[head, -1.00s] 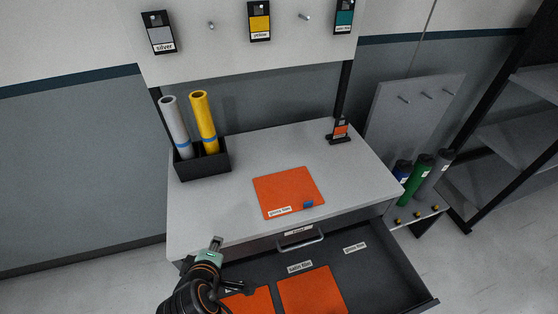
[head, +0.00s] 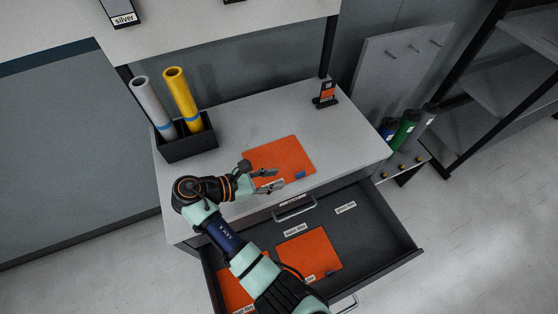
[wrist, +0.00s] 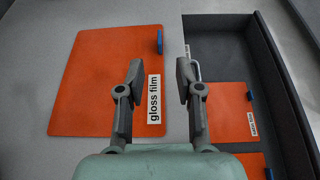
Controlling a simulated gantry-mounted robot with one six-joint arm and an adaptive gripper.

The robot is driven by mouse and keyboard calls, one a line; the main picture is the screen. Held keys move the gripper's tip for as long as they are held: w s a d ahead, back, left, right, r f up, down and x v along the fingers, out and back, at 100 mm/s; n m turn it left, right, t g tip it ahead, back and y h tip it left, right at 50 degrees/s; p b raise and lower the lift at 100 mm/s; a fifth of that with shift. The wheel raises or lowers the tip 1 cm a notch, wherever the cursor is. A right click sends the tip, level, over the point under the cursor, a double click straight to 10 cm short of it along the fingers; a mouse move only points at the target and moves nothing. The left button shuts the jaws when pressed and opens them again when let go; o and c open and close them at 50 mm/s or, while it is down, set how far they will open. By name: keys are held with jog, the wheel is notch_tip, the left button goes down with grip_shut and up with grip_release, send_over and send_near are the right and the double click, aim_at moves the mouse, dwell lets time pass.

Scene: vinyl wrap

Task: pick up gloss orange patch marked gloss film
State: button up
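The orange gloss film patch (head: 285,157) lies flat on the grey worktop, near its front edge. In the wrist view the same patch (wrist: 95,85) shows its white "gloss film" label (wrist: 154,99) and a small blue tab (wrist: 159,42) at one edge. My gripper (head: 279,180) is over the patch's front label edge in the head view. In the wrist view my gripper (wrist: 158,78) is open and empty, one finger over the patch by the label, the other beyond the worktop edge. The gap above the surface is hard to tell.
An open drawer (head: 376,225) below the worktop holds orange patches, one (head: 312,252) near a "satin film" label. A drawer handle (head: 294,209) sits at the front edge. A black box (head: 188,147) with grey and yellow rolls stands left; a sample stand (head: 325,94) stands back right.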

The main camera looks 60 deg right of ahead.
aim_at(296, 175)
jog(key=shift+s, duration=0.15)
jog(key=b+x, duration=0.1)
jog(key=x, duration=0.1)
jog(key=shift+s+d+f+b, duration=0.1)
jog(key=shift+d+f+b, duration=0.1)
jog(key=shift+b, duration=0.1)
jog(key=shift+s+d, duration=0.1)
jog(key=b+x, duration=0.2)
jog(key=x, duration=0.2)
jog(key=shift+d+f, duration=0.25)
jog(key=shift+s+d, duration=0.25)
jog(key=shift+w, duration=0.1)
grip_shut()
